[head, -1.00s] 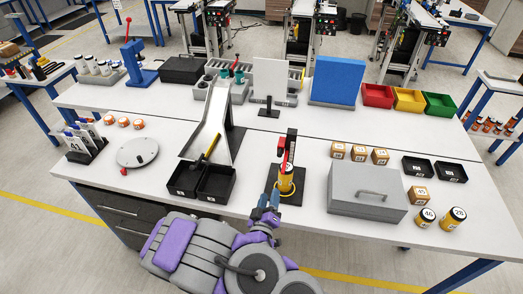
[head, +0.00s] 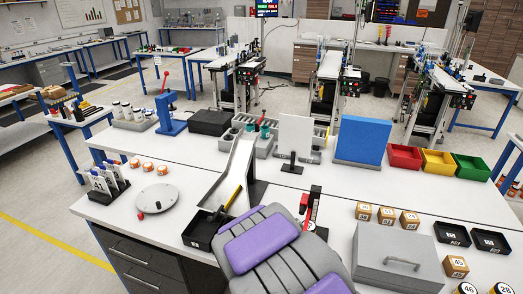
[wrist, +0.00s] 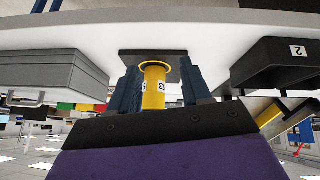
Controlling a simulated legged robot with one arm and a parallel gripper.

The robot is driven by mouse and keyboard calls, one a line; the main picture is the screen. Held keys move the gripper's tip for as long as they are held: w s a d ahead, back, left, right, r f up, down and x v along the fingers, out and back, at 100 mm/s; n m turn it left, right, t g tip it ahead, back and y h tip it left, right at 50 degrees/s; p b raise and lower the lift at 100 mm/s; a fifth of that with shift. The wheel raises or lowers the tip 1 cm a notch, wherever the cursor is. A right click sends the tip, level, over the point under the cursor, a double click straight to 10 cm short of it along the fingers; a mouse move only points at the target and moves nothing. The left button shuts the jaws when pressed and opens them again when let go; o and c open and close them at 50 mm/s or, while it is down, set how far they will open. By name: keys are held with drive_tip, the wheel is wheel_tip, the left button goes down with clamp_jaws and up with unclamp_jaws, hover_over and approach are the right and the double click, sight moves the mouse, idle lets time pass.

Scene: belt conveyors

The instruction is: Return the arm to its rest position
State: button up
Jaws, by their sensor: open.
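My gripper (wrist: 157,95) shows in the wrist view with two dark blue fingers spread apart. A yellow cylinder (wrist: 153,90) with a number label appears between them, on a dark base plate (wrist: 150,62); I cannot tell how deep it lies between the fingers, and no grip is visible. In the head view my grey and purple arm (head: 270,250) covers the front middle of the bench. It hides the gripper and the cylinder. The small press with a red lever (head: 304,204) stands just beyond the arm.
A grey lidded box (head: 397,258) is right of my arm. A black bin (head: 202,232) and a white chute (head: 237,165) are left. A blue panel (head: 360,138) stands behind.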

drive_tip(key=s+d+r+g+y+b, duration=0.1)
drive_tip(key=s+r, duration=0.4)
drive_tip(key=s, duration=0.5)
drive_tip(key=s+d+r+n+g+y+b, duration=0.1)
drive_tip(key=s+d+r+g+b, duration=0.1)
drive_tip(key=s, duration=0.8)
drive_tip(key=s+d+r+g+b, duration=0.1)
drive_tip(key=s+d+r+g, duration=0.2)
drive_tip(key=s+r, duration=0.6)
drive_tip(key=shift+s+n+g+y+b, duration=0.4)
drive_tip(key=shift+s+g, duration=0.35)
drive_tip(key=shift+g, duration=0.35)
